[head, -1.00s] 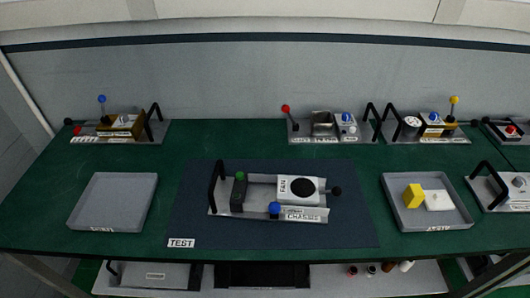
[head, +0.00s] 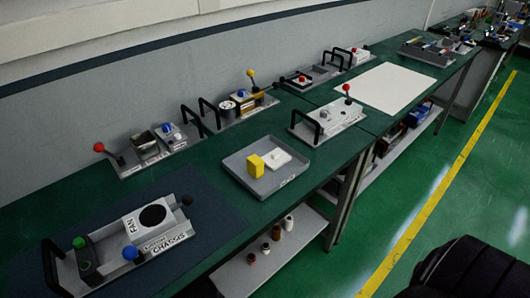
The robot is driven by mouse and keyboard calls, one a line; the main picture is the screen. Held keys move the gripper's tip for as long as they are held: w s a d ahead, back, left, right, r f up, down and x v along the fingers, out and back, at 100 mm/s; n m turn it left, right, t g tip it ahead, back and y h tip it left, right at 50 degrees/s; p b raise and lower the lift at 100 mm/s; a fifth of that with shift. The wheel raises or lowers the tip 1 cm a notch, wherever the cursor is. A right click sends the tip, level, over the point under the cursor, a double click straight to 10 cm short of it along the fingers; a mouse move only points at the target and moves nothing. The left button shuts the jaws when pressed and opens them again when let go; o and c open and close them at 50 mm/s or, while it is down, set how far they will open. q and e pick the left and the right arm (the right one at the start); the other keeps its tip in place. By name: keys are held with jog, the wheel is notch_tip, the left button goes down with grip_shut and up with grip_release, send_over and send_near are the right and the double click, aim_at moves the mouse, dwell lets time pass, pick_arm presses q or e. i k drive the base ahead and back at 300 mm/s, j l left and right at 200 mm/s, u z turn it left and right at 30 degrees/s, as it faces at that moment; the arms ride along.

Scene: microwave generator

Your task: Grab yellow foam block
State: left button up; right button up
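The yellow foam block (head: 256,165) stands in a grey tray (head: 265,191) on the green workbench, near the middle of the head view. It sits at the tray's left side, beside a flat white piece (head: 279,158) in the same tray. Neither of my grippers shows in the head view, so I cannot see whether they are open or shut. Nothing covers the block.
A chassis with a fan (head: 144,224) lies on a dark mat to the left. A handled fixture with a red knob (head: 330,118) stands right of the tray. More fixtures line the wall. A white sheet (head: 386,87) lies farther right.

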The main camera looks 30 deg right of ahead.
aim_at(255, 165)
jog(key=z, duration=0.95)
